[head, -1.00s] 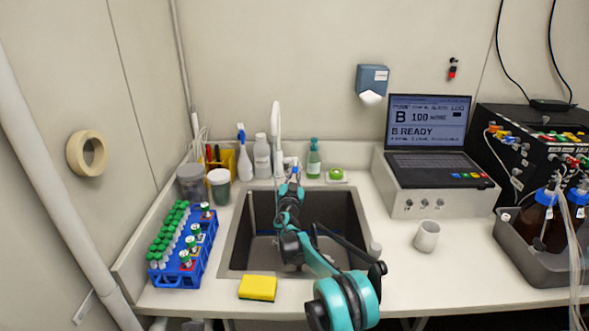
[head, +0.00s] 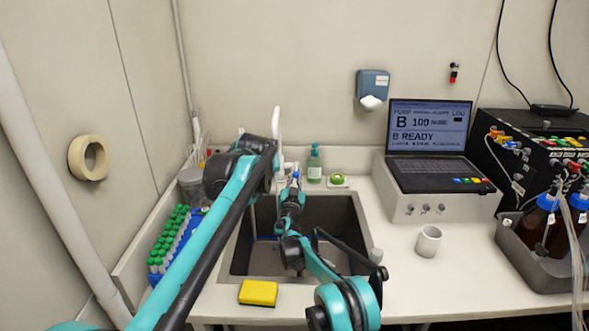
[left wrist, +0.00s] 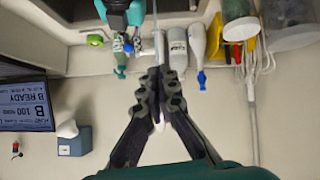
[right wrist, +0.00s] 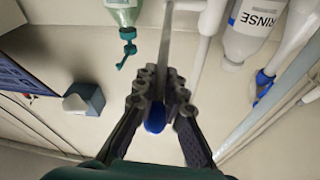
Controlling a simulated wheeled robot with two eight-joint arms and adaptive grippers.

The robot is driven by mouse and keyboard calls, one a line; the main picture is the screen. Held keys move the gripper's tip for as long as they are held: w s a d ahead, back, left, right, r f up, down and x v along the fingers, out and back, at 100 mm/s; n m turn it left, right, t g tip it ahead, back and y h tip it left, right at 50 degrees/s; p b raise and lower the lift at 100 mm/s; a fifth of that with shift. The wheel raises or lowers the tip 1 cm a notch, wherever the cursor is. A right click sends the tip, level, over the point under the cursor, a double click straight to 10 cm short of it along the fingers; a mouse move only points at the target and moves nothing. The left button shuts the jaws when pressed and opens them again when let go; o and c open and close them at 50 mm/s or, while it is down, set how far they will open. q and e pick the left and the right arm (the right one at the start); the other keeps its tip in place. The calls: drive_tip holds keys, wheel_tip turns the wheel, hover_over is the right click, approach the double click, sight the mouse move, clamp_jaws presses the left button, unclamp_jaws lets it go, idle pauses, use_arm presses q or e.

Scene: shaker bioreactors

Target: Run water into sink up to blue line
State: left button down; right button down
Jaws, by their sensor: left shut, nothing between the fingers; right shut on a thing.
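The sink (head: 335,212) is a dark basin in the counter. My left gripper (left wrist: 164,74) is shut and empty, close in front of the tap, whose white top shows between the fingers. In the head view my left wrist hides its fingertips.
A yellow sponge (head: 258,292) lies at the sink's front edge. A blue tube rack (head: 168,245) is left, partly behind my left arm. A green soap bottle (head: 314,165) stands behind the sink. A white cup (head: 428,241) and laptop (head: 430,140) are right.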

use_arm(q)
drive_tip(key=w+d+t, duration=0.1)
drive_tip(key=w+d, duration=0.5)
drive_tip(key=w, duration=0.5)
drive_tip(key=shift+w+d+f, duration=0.25)
drive_tip(key=shift+w+f, duration=0.9)
drive_tip(key=shift+f, duration=0.5)
drive_tip(key=shift+w+d+f, duration=0.3)
drive_tip(key=shift+w+f, duration=0.8)
drive_tip(key=shift+f, duration=0.55)
drive_tip(key=shift+w+d+f, duration=0.25)
drive_tip(key=shift+w+f, duration=0.9)
drive_tip(key=shift+f, duration=0.5)
